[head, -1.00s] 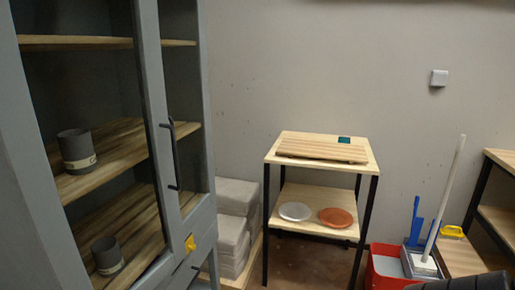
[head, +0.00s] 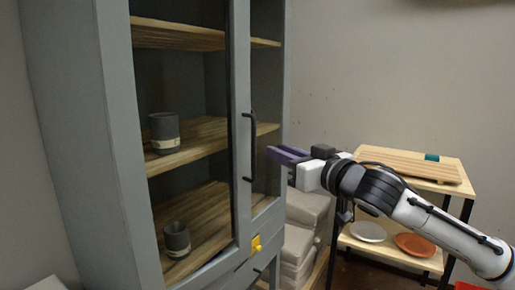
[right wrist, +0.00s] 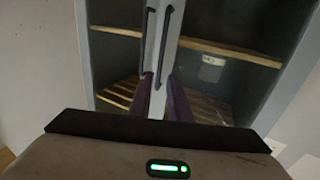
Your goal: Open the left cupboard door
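The grey cupboard (head: 112,120) stands at the left in the head view. The left door (head: 241,90) looks shut, with a dark upright bar handle (head: 252,148) near its inner edge. In the right wrist view two dark bar handles (right wrist: 148,40) (right wrist: 165,45) run side by side along the meeting edges of the doors. My right gripper (head: 270,154), with purple fingers, is to the right of the handle in the head view, apart from it. Its fingers (right wrist: 160,85) stand apart with nothing gripped; a handle's lower end shows between them in the picture. My left gripper is out of view.
Dark cups (head: 164,130) (head: 177,238) stand on the cupboard shelves. A yellow tag (head: 256,244) is low on the cupboard front. Stacked pale bags (head: 300,235) lie beside it. A wooden stand (head: 460,185) with a board and two plates is behind my right arm.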

